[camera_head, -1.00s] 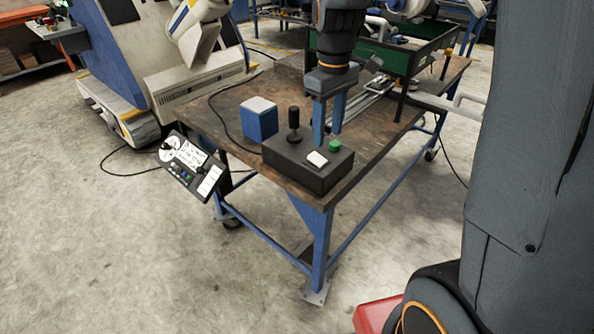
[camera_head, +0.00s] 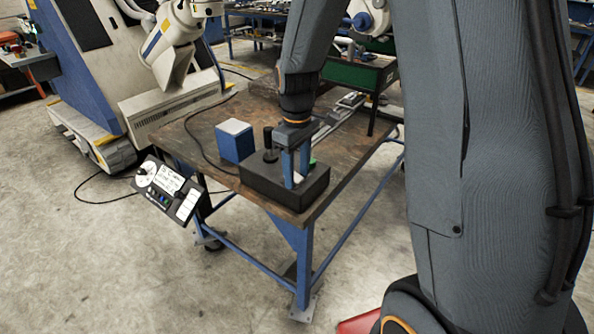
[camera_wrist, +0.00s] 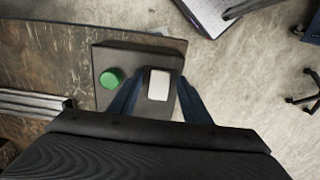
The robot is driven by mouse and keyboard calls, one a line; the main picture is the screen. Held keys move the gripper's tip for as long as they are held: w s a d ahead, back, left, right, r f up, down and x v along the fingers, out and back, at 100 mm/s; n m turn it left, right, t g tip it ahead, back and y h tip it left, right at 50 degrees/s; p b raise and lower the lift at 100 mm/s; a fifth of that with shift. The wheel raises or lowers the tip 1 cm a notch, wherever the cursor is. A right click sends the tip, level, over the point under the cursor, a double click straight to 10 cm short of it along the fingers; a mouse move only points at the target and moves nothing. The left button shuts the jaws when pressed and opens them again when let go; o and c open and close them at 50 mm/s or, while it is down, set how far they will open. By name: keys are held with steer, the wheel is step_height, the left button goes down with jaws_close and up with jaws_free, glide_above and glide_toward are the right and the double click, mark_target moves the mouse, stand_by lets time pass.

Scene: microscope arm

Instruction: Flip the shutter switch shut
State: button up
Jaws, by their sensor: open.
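The white rocker switch (camera_wrist: 159,85) sits on top of a black control box (camera_head: 262,182) at the near corner of the workbench. My gripper (camera_head: 296,172) points down over the box with its two blue fingers apart. In the wrist view the fingers (camera_wrist: 161,80) lie on either side of the white switch, with nothing gripped. In the head view the fingers partly hide the switch. I cannot tell whether a finger touches it, or which way the rocker is tipped.
A green button (camera_wrist: 111,78) is close beside the switch. A black joystick (camera_head: 268,138) stands on the box behind my gripper. A blue box (camera_head: 235,140) is to the left on the bench (camera_head: 198,125). A tilted dial panel (camera_head: 165,187) is by the bench's left edge.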

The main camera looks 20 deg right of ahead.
steer(key=c, duration=1)
steer(key=shift+w+a+r+g+h+p, duration=0.1)
steer(key=shift+a+g+h+p, duration=0.1)
steer(key=shift+g+p, duration=0.25)
steer(key=shift+w+a+r+g+h+p, duration=0.1)
steer(key=shift+g+h+p, duration=0.15)
steer(key=shift+p, duration=0.3)
steer(key=shift+c, duration=0.2)
steer(key=shift+w+a+f+g+h+p, duration=0.1)
steer(key=shift+w+g+h+p, duration=0.1)
steer(key=shift+g+h, duration=0.35)
steer(key=shift+w+g+h+p, duration=0.2)
steer(key=shift+g+h, duration=0.2)
steer(key=shift+g, duration=0.25)
steer(key=o, duration=1)
steer(key=shift+o, duration=0.2)
steer(key=b+v, duration=0.2)
steer(key=v, duration=0.5)
steer(key=shift+r, duration=0.4)
